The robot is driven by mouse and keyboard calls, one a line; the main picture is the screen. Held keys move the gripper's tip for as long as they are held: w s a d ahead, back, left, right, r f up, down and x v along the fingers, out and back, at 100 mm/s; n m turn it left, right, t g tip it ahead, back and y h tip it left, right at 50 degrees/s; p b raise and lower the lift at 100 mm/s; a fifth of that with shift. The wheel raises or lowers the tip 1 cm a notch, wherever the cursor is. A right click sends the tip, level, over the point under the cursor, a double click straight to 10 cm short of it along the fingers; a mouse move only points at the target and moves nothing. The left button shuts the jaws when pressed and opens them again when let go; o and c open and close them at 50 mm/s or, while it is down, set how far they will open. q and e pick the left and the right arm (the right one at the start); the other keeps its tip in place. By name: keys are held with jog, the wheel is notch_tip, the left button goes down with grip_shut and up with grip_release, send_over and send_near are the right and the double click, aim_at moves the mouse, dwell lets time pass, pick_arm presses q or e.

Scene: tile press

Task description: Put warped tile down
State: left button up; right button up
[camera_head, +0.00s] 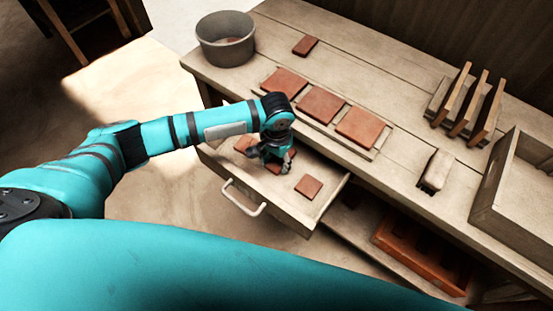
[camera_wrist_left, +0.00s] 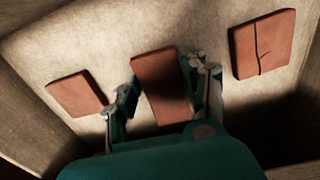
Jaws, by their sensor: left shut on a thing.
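My left gripper (camera_head: 277,160) is inside the open drawer (camera_head: 232,192), low over its floor. In the left wrist view the gripper (camera_wrist_left: 160,95) has its fingers on both sides of a reddish-brown tile (camera_wrist_left: 161,84), shut on it. This tile's edges look slightly bowed, like a warped tile. I cannot tell whether it touches the drawer floor. A plain tile (camera_wrist_left: 76,94) lies to its left and a tile with a dark crack (camera_wrist_left: 262,45) to its right. In the head view the arm mostly hides the held tile. My right gripper is not in view.
Three tiles lie on a board (camera_head: 382,143) on the bench, behind the drawer. A grey bucket (camera_head: 226,42), a small tile (camera_head: 305,46), a slotted rack (camera_head: 470,105), a brush-like block (camera_head: 437,170) and a wooden box (camera_head: 490,190) stand around. An orange-brown crate (camera_head: 425,250) sits below.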

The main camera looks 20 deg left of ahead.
aim_at(277, 163)
pick_arm(q)
jog(key=o, duration=1.2)
jog(key=shift+f, duration=0.15)
jog(key=shift+o, duration=0.2)
notch_tip(277, 163, up, 12)
jog(key=shift+r, duration=0.2)
